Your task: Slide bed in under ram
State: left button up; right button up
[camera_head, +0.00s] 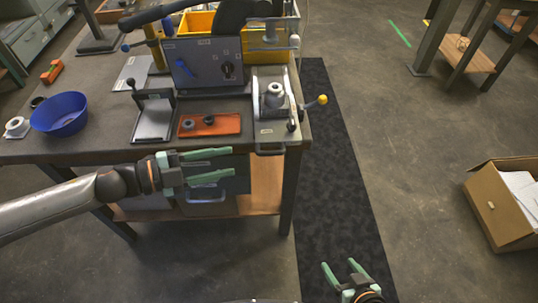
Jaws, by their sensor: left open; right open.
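The bed (267,129) looks like a light grey plate at the right front corner of the workbench, with a handle (270,151) at its front edge. A round metal part (275,94) sits on it. Behind it stands a grey press frame with an upright (270,35); I cannot clearly make out the ram. My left gripper (232,163) is open and empty, in front of the bench edge and left of the handle. My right gripper (339,264) is open and empty, low at the bottom of the view, well away from the bench.
A lever with a yellow knob (322,99) sticks out right of the bed. An orange tray (209,124) with small parts, a grey stand (153,118) and a blue bowl (60,114) lie left. A dark mat (340,190) is on the floor; a cardboard box (500,205) stands right.

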aim_at(261, 155)
pick_arm(q)
jog(key=x, duration=1.1)
jog(key=shift+w+d+f+p, duration=0.2)
jog(key=shift+f+p, duration=0.05)
jog(key=shift+p, duration=0.05)
grip_shut()
jog(key=shift+f, duration=0.15)
dwell(1.0)
